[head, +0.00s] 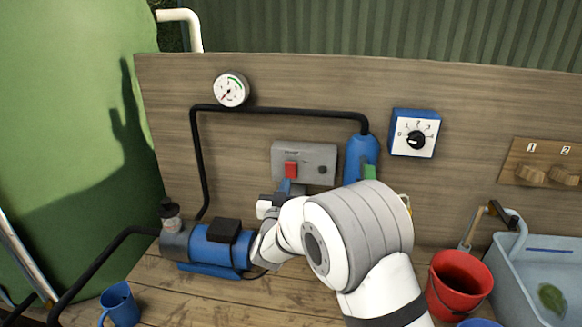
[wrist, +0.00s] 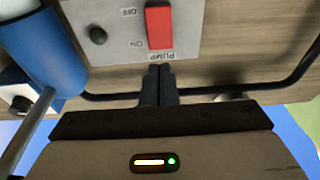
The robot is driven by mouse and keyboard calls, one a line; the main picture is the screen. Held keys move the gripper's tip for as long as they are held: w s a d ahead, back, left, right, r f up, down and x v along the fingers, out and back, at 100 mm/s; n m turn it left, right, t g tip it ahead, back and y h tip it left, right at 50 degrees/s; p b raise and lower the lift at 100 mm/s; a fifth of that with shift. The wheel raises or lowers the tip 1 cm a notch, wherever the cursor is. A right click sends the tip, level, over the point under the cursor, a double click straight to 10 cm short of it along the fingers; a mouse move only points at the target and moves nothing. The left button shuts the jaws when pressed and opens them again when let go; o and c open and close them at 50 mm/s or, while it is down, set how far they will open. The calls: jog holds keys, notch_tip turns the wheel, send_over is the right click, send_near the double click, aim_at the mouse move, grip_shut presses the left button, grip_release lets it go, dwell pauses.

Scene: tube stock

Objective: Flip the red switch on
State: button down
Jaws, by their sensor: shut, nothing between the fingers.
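The red switch (head: 291,170) is a rocker on a grey panel (head: 322,160) fixed to the wooden backboard. In the wrist view the red switch (wrist: 159,27) appears upside down, with OFF and ON marked beside it and a PUMP label at its near end. My gripper (head: 286,185) is shut and empty, just below the switch in the head view. In the wrist view its fingertips (wrist: 159,70) lie together in line with the switch, by the PUMP label. I cannot tell whether they touch the panel, nor which way the rocker is tipped.
A dark round knob (wrist: 97,35) sits beside the switch on the panel. A blue cylinder (head: 360,157) stands right of the panel, and a blue pump (head: 213,246) lies left of my arm. A black pipe (head: 285,110) runs above. A red bucket (head: 459,286) stands at right.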

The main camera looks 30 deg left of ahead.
aim_at(291, 165)
jog(key=p+x, duration=0.2)
jog(key=x, duration=0.4)
